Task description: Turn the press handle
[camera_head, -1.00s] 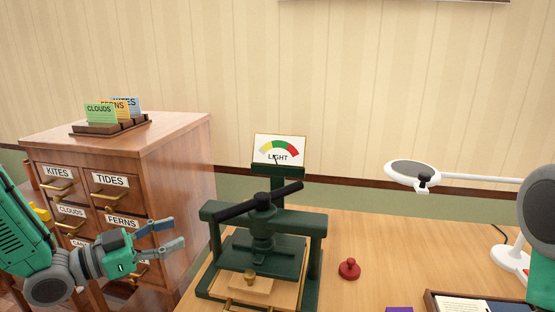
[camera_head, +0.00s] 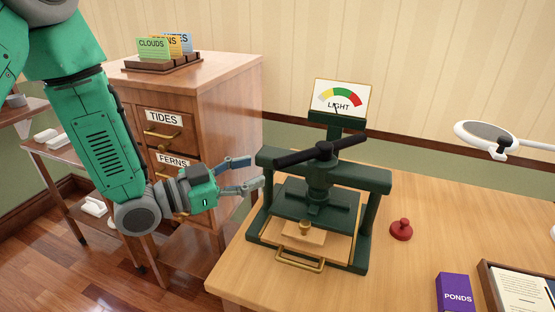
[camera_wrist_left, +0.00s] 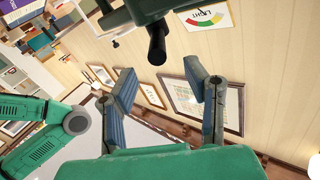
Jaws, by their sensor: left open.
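The green press (camera_head: 373,215) stands on the wooden desk. Its black bar handle (camera_head: 348,143) lies across the top of the central screw, with one end toward the left. A dial marked LIGHT (camera_head: 342,99) is behind it. My left gripper (camera_head: 257,172) is open and empty, just left of the press frame and lower than the handle's left end. In the left wrist view, the handle's round black end (camera_wrist_left: 157,52) shows beyond and between the open fingertips (camera_wrist_left: 160,76), apart from them. My right gripper is not in view.
A wooden card cabinet (camera_head: 225,105) stands behind my left arm. On the desk are a red knob-shaped object (camera_head: 401,230), a purple PONDS box (camera_head: 454,292) and a tray (camera_head: 488,280). A magnifier lamp (camera_head: 486,137) is at right. The desk's front middle is clear.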

